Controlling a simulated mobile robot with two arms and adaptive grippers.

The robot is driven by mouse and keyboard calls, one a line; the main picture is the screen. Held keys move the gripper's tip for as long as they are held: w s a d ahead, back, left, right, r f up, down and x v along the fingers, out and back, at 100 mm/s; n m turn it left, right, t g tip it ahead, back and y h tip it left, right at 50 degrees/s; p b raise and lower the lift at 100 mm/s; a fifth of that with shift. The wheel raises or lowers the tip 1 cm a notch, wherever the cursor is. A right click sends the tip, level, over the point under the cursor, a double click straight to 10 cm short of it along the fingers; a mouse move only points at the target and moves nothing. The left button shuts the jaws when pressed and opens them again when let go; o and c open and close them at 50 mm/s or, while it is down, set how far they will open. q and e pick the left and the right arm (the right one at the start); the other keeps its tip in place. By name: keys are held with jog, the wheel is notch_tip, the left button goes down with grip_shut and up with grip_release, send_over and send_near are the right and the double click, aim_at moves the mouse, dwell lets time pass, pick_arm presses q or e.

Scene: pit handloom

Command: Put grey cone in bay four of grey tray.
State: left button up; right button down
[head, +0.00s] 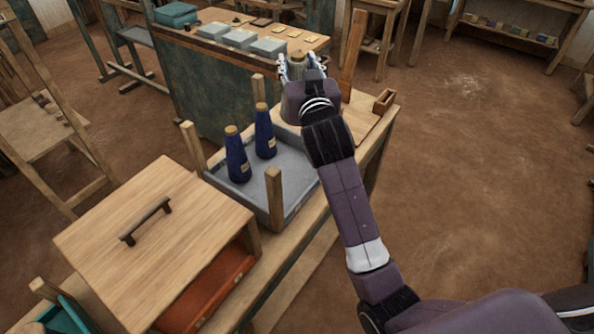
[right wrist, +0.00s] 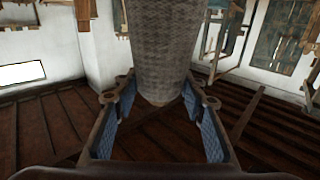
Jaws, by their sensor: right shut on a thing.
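My right gripper (head: 300,67) is shut on the grey cone (head: 298,72), over the bench beyond the grey tray. The cone's tan tip shows above the fingers in the head view. In the right wrist view the cone's grey textured body (right wrist: 165,45) stands between the two blue-padded fingers (right wrist: 163,120). The grey tray (head: 268,182) sits on the bench between wooden posts. Two dark blue cones (head: 237,155) with tan tips stand upright in its left part. My right arm hides the tray's right side, and bay numbers cannot be read. My left gripper is not in view.
Wooden posts (head: 275,198) rise at the tray's corners. A wooden lid with a handle (head: 146,220) covers an orange tray (head: 205,292) nearby. An upright wooden board (head: 353,52) and a small wooden box (head: 384,101) stand at the bench's far end. Open floor lies right.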

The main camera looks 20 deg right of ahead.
jog(key=shift+w+f, duration=0.2)
notch_tip(320, 180, down, 6)
jog(key=shift+s+r, duration=0.1)
notch_tip(320, 180, down, 9)
jog(key=shift+r, duration=0.15)
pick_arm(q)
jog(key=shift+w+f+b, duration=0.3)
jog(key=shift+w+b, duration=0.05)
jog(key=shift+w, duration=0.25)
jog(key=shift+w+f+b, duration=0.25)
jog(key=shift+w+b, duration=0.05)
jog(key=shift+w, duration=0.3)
pick_arm(e)
notch_tip(320, 180, down, 5)
jog(key=shift+r, duration=0.2)
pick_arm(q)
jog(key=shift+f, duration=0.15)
pick_arm(e)
jog(key=shift+f, duration=0.1)
jog(key=c, duration=1.2)
grip_release()
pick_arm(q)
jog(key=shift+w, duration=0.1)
